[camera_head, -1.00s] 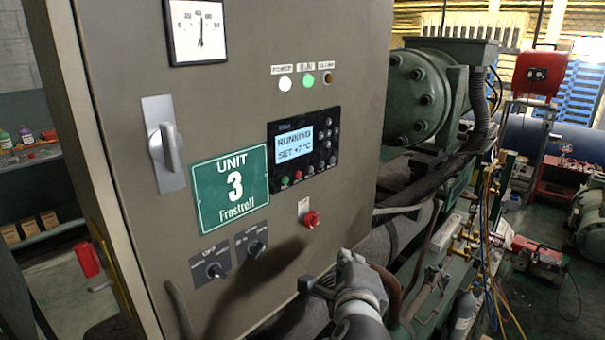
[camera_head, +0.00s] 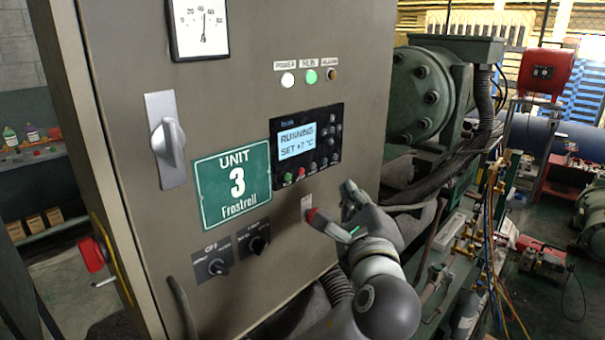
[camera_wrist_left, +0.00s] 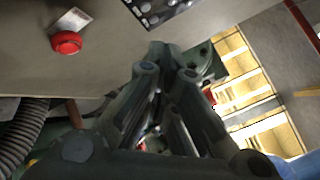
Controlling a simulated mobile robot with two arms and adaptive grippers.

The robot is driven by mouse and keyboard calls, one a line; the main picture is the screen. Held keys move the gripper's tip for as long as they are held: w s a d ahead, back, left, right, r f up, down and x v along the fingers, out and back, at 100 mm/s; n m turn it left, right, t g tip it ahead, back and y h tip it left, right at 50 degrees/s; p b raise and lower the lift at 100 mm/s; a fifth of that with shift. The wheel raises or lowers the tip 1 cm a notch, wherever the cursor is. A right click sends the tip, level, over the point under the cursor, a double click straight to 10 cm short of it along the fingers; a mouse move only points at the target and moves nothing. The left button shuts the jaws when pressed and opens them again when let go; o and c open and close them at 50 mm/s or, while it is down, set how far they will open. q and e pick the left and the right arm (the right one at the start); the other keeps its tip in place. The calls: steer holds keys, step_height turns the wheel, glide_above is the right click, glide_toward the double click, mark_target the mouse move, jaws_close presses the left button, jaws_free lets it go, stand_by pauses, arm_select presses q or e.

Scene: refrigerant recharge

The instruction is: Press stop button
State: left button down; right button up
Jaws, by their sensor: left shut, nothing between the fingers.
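The cabinet's controller (camera_head: 306,150) has a lit display reading "RUNNING SET +7 °C", with a small green button (camera_head: 288,178) and a small red button (camera_head: 301,173) below it. A larger red button (camera_head: 311,214) projects from the panel under a small label. It also shows in the left wrist view (camera_wrist_left: 67,42), left of the fingertips and apart from them. My left gripper (camera_head: 333,205) is shut and empty, in front of the panel's lower right. In the head view it partly covers the larger red button. I cannot read which button is labelled stop.
The grey cabinet door (camera_head: 240,85) also carries a lever handle (camera_head: 167,140), a green "Unit 3" sign (camera_head: 232,188) and two rotary switches (camera_head: 235,253). The green run lamp (camera_head: 311,76) is lit. Pipes and a green compressor (camera_head: 425,95) crowd the right side.

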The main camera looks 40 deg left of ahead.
mark_target(301, 171)
arm_select(q)
steer(key=a+b, duration=0.1)
steer(key=a, duration=0.7)
steer(key=shift+w+b, duration=0.25)
steer(key=shift+b, duration=0.15)
stand_by(0.3)
stand_by(0.7)
steer(key=shift+a+p, duration=0.35)
steer(key=shift+a, duration=0.1)
